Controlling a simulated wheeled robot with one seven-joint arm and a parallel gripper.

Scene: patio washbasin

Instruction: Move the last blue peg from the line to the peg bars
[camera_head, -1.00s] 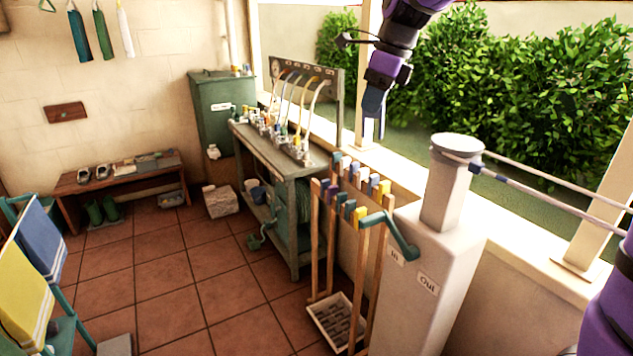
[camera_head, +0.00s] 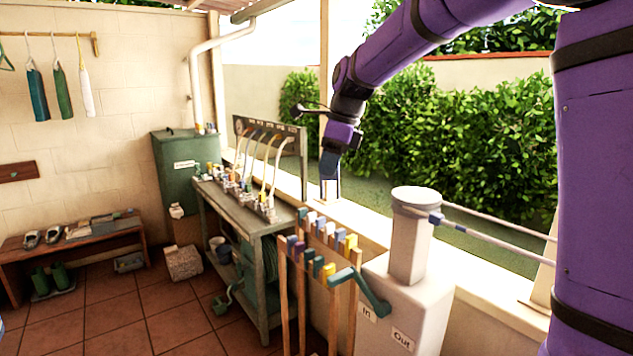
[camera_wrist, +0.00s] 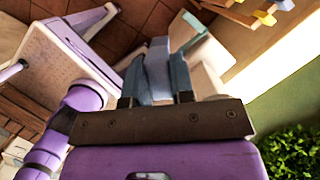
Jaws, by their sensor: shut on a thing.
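My gripper (camera_head: 329,172) is in the head view, pointing down in the air above and behind the peg bars. It is shut on a blue peg (camera_wrist: 158,68), which shows pale blue between the fingers in the wrist view. The two peg bars (camera_head: 300,262) are on wooden legs and hold several coloured pegs, blue, yellow, white, purple and green. Part of the bars shows at the top right of the wrist view (camera_wrist: 262,12). The line (camera_head: 492,230) runs right from the pale post; a blue piece (camera_head: 436,217) sits on it near the post.
The pale post (camera_head: 410,240), with "In" and "Out" labels and a teal crank (camera_head: 370,295), stands right of the bars. A workbench (camera_head: 230,210) with hoses is left of them. A bench (camera_head: 110,230) stands by the wall.

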